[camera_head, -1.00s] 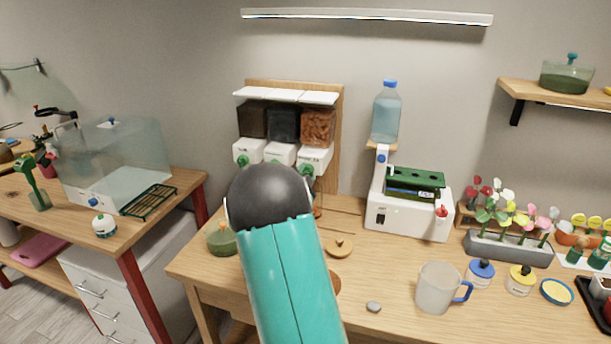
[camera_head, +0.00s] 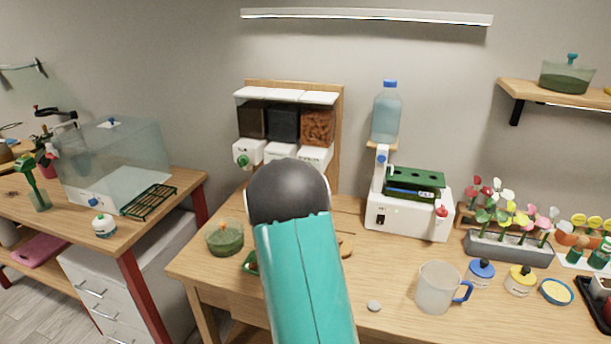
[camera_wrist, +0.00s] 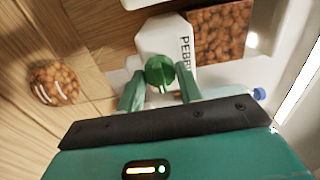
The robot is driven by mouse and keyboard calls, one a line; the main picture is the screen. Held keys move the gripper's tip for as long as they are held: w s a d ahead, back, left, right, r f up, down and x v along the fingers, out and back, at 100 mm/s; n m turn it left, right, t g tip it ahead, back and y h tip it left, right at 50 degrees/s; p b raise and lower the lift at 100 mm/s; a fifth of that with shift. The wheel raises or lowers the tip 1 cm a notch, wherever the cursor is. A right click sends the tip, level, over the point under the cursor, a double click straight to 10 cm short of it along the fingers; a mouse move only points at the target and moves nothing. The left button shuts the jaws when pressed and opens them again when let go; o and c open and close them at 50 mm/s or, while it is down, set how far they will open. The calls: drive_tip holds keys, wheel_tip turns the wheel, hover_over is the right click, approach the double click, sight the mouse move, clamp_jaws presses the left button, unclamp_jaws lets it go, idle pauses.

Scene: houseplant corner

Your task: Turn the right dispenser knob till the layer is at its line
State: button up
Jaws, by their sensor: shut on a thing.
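The right dispenser's clear hopper (camera_head: 318,127) holds orange-brown pebbles and hangs on the wooden backboard. In the wrist view its white body (camera_wrist: 168,36) carries lettering that begins "PEBB". Its green knob (camera_wrist: 160,71) sits between the fingers of my gripper (camera_wrist: 159,86), which is shut on it. A clear round vessel (camera_wrist: 57,83) with brown pebbles in it stands at the left of the wrist view. I cannot make out its line or the level of the layer. In the head view my arm hides the knob, my fingers and the vessel.
Two more hoppers with dark fill (camera_head: 268,122) hang to the left. A green-filled glass bowl (camera_head: 225,237) stands left of my arm. A white machine (camera_head: 408,215), a mug (camera_head: 440,286) and a grey stone (camera_head: 374,306) are to the right.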

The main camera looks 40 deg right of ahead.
idle(0.3)
drive_tip(key=o, duration=1)
drive_tip(key=shift+a, duration=0.1)
drive_tip(key=v, duration=1.3)
drive_tip(key=shift+s+a, duration=0.2)
drive_tip(key=shift+a, duration=0.05)
